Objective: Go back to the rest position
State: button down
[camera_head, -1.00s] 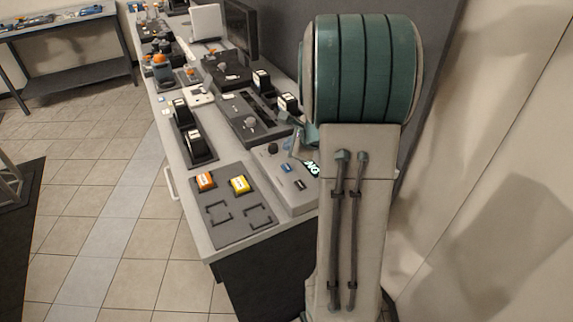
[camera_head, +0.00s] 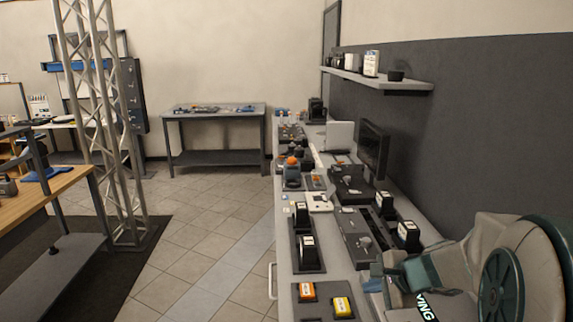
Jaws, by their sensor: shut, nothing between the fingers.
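My arm (camera_head: 505,270), pale with teal joint covers, is folded at the lower right, over the near right part of the long workbench (camera_head: 284,262).
The bench carries an orange block (camera_head: 306,290), a yellow block (camera_head: 342,306), black-and-white boxes (camera_head: 307,250) and a monitor (camera_head: 373,150). A wall shelf (camera_head: 378,80) hangs above. A truss column (camera_head: 105,130) stands left. The tiled floor (camera_head: 200,230) between is clear.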

jog(key=s+a+r+n+g+h, duration=0.1)
jog(key=s+a+n+h, duration=0.1)
jog(key=s+n, duration=0.6)
jog(key=s+a+r+n+g+h, duration=0.1)
jog(key=s+a+n+g+h, duration=0.1)
jog(key=s+n, duration=0.6)
jog(key=s+a, duration=0.1)
jog(key=s, duration=0.2)
jog(key=shift+a+r+g, duration=0.15)
jog(key=shift+r+g, duration=0.1)
jog(key=shift+g, duration=0.05)
